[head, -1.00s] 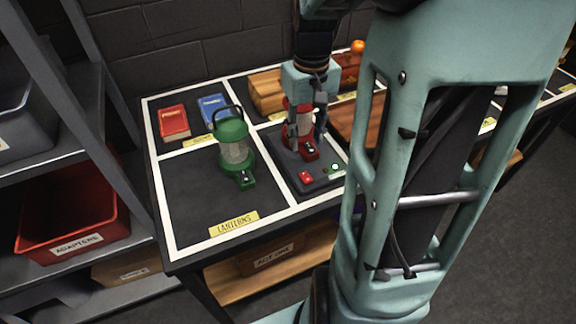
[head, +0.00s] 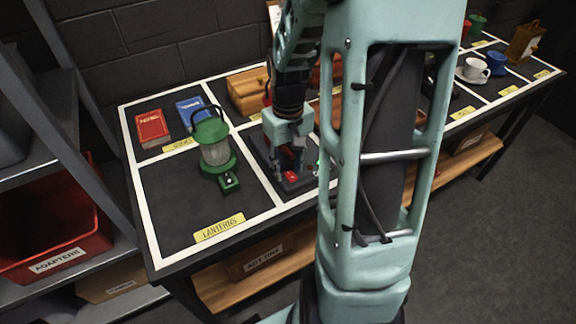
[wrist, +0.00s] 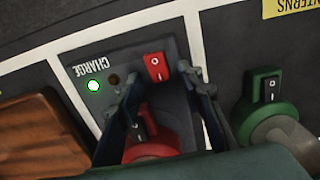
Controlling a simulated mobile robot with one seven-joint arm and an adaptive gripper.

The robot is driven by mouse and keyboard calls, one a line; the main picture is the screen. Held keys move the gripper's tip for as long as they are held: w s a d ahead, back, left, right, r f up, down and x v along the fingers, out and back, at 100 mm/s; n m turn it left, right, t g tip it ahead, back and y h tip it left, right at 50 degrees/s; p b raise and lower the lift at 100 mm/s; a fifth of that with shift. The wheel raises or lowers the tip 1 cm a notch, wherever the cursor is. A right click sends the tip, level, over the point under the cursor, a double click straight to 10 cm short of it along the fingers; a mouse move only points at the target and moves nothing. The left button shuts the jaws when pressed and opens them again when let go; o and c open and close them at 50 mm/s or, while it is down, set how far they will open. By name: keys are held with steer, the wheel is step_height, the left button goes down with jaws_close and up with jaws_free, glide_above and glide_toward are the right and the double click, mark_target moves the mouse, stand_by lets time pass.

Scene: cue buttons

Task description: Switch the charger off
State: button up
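The charger (wrist: 125,56) is a dark grey pad marked CHARGE, with a lit green light (wrist: 94,86), an unlit dark lamp (wrist: 113,79) and a red rocker switch (wrist: 156,66). The charger also shows in the head view (head: 262,151), partly hidden by my arm. A red lantern (wrist: 165,145) with its own dark rocker stands at the charger, mostly hidden by my gripper. My gripper (wrist: 163,80) is open, pointing down close over the charger. Its fingers lie either side of the red lantern's front, and the red rocker shows just past the fingertips. It holds nothing that I can see.
A green lantern (head: 215,155) stands close left of the charger in the head view, in the LANTERNS area. Two books (head: 152,128) lie behind it. A cup on a saucer (head: 474,72) is far right.

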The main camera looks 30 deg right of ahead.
jaws_close()
steer(key=shift+s+t+b, duration=0.2)
steer(key=shift+t+b, duration=0.5)
steer(key=shift+s+t+b, duration=0.15)
steer(key=shift+t+b, duration=0.55)
steer(key=shift+r+t, duration=0.1)
steer(key=shift+t, duration=0.2)
jaws_free()
steer(key=shift+r+p, duration=0.15)
steer(key=shift+p, duration=0.2)
